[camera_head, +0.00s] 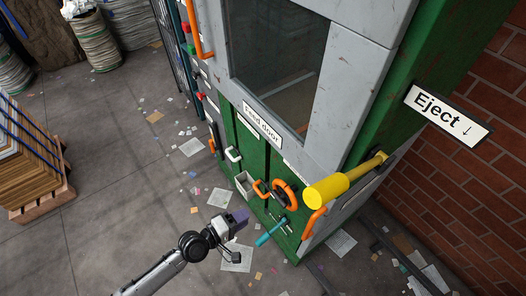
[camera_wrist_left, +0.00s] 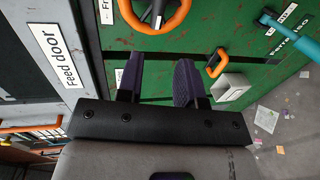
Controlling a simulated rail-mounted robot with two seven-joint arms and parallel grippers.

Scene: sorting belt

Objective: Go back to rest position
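My left gripper (camera_head: 238,217) reaches in from the bottom left of the head view, in front of the green baler's lower front. In the left wrist view its two purple fingers (camera_wrist_left: 158,80) stand apart with nothing between them. Beyond them are the green panel, an orange handwheel (camera_wrist_left: 155,18) and an orange handle (camera_wrist_left: 217,62); the fingers appear clear of both. The handwheel also shows in the head view (camera_head: 286,194). My right gripper is in neither view.
The machine has a "Feed door" label (camera_head: 262,122), a yellow lever (camera_head: 328,190) and a teal handle (camera_head: 271,232). An "Eject" sign (camera_head: 446,112) hangs at right by a brick wall. A pallet stack (camera_head: 30,160) stands at left. Papers litter the otherwise open floor (camera_head: 110,200).

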